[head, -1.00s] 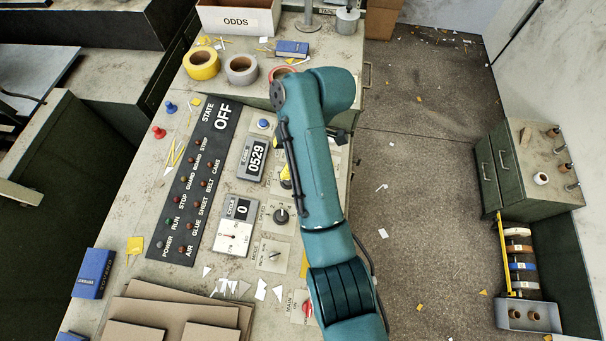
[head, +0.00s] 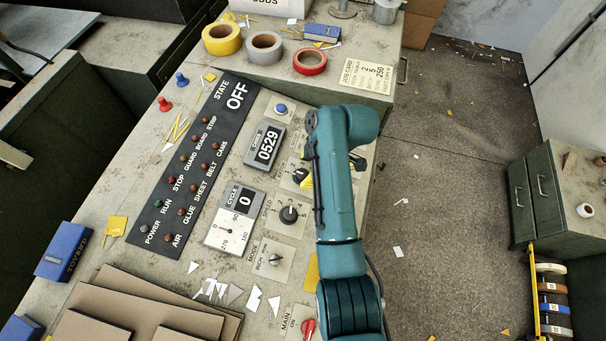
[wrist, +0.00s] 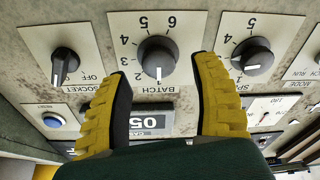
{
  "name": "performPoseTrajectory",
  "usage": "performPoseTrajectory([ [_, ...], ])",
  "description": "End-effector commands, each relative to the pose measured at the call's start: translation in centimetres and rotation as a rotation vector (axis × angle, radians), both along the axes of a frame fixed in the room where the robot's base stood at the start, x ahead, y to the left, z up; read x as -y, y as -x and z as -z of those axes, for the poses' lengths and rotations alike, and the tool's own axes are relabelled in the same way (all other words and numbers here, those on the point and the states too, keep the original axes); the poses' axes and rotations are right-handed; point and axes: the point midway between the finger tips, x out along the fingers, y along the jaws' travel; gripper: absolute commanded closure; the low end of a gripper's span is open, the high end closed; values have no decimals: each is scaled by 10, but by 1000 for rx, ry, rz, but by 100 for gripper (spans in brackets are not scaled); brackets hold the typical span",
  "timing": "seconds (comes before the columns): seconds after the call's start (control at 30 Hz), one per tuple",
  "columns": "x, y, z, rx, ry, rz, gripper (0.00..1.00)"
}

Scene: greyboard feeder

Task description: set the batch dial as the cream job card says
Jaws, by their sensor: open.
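The batch dial (wrist: 157,57) is a black round knob with a white pointer mark on a cream plate, upside down in the wrist view. In the head view my arm hides most of that plate; the black knob (head: 299,175) shows beside a yellow finger. The cream job card (head: 366,76) lies at the back; 2 and 250 are legible, its row names too small.
The speed dial (wrist: 253,56) is close to my right-hand finger in the wrist view; the socket knob (wrist: 65,61) is left. The mode knob (head: 275,260) and red main switch (head: 308,328) are nearer. Tape rolls (head: 264,47) stand at the back.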

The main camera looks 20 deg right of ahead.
Motion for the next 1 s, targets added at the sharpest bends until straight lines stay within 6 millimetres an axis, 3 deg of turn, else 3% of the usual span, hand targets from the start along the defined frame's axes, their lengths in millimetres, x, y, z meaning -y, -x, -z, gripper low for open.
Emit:
performPoseTrajectory([
  [0.03, -3, -2, 11, 0, 0, -1, 36],
  [0.2, -9, -7, 26, 1, 2, 0, 36],
  [0.5, -9, -7, 27, 2, 2, 0, 37],
  [0.83, -9, -7, 28, 1, 0, 0, 100],
  [1.0, -10, -7, 28, 1, 0, 0, 100],
])
